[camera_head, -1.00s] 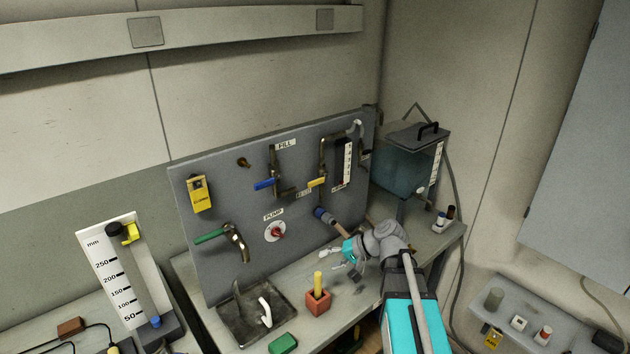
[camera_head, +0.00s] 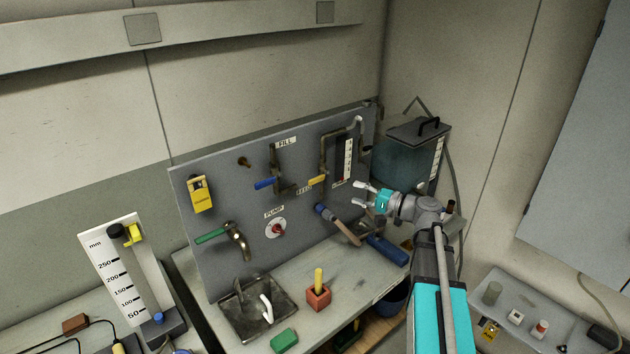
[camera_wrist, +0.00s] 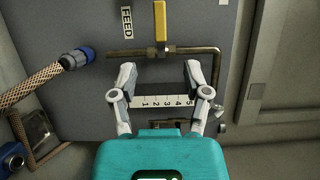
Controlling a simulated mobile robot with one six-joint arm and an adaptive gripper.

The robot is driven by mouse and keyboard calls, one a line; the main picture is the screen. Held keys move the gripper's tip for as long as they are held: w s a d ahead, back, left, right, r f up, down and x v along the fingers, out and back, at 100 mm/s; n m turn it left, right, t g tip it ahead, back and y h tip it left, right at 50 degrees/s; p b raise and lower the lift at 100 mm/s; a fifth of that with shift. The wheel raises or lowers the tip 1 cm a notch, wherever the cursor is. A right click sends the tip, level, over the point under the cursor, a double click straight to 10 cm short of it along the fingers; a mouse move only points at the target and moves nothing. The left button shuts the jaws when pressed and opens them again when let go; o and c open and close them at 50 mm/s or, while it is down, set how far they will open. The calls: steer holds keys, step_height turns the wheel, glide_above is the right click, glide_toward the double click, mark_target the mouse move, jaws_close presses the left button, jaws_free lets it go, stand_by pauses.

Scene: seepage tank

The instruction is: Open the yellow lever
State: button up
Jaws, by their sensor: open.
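The yellow lever (camera_head: 317,181) sits on a brass pipe on the grey panel, by the FEED label. In the wrist view the yellow lever (camera_wrist: 160,22) is at the top centre, lined up across the label from the pipe and its brass valve body. My gripper (camera_head: 362,194) is to the right of the lever in the head view, apart from it. In the wrist view my gripper (camera_wrist: 159,75) is open, with its two fingers spread below the valve and nothing held between them. The lever lies beyond the fingertips.
A blue lever (camera_head: 265,184) is left of the yellow one. A hose with a blue coupling (camera_head: 321,210) is below. A numbered scale (camera_wrist: 160,102) shows between my fingers. A water tank (camera_head: 405,163) stands behind my arm.

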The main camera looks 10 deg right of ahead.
mark_target(317, 181)
steer(key=shift+w+a, duration=0.1)
steer(key=shift+x, duration=6.8)
steer(key=shift+c, duration=0.2)
jaws_close()
